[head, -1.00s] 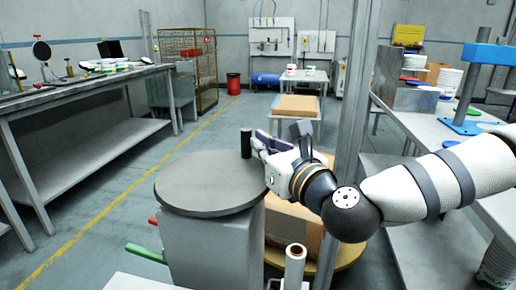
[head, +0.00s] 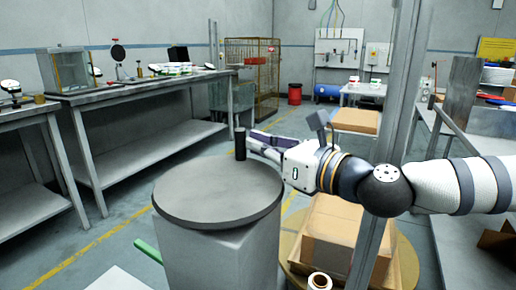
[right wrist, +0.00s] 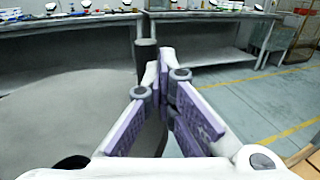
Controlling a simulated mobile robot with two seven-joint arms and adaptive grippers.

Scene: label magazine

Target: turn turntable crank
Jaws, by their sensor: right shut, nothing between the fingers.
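The turntable (head: 215,195) is a round grey disc on a square grey pedestal in the head view. Its crank handle (head: 240,144) is a dark upright cylinder near the disc's far edge. It also shows in the right wrist view (right wrist: 147,56), just beyond the fingertips. My right gripper (head: 252,141) comes in from the right with its purple-padded fingers at the handle's right side. In the right wrist view the fingers are closed towards each other at the tips with nothing between them. Whether they touch the handle is hard to tell. My left gripper is not in view.
A grey post (head: 386,150) stands close to my right arm. A cardboard box (head: 335,232) sits on a round wooden board right of the pedestal. A long workbench (head: 140,90) stands at the back left. The floor between bench and turntable is clear.

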